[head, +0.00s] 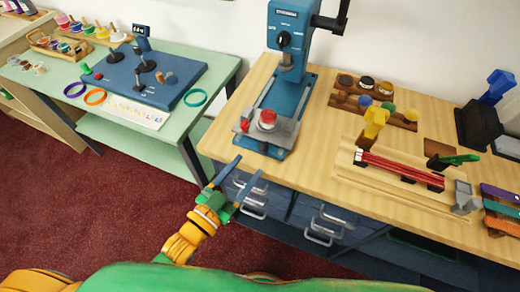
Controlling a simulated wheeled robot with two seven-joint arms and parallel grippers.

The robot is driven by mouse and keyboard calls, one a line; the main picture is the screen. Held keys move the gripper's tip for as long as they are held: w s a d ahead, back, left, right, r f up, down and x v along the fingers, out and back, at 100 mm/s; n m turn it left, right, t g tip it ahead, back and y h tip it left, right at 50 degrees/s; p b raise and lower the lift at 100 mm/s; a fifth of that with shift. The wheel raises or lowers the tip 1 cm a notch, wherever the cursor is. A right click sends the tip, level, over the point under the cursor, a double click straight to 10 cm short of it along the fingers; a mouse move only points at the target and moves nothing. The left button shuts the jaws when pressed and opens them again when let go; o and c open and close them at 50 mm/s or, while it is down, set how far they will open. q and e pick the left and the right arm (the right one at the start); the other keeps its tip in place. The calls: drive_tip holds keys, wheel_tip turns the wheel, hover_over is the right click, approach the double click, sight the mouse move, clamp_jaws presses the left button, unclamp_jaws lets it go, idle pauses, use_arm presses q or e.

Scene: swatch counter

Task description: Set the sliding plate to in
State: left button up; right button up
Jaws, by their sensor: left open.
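The sliding plate (283,132) is a grey slab low on the blue press (289,45), at the front end of its blue base. A round red-topped piece (267,117) sits on the plate, and a small red knob (245,125) shows at its left edge. I cannot tell exactly how far the plate is slid along the base. My left gripper (248,166) is open and empty, in front of the counter edge, below and left of the plate and apart from it. My right gripper is not in view.
The wooden counter (320,150) has drawers with metal handles (325,225) below its front edge. A wooden rack of small pots (375,100) and a jig with red rods (400,167) stand right of the press. A green table (205,70) stands at left.

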sight(261, 151)
use_arm(q)
drive_tip(key=x, duration=0.7)
drive_tip(key=shift+s, duration=0.1)
clamp_jaws()
idle(1.1)
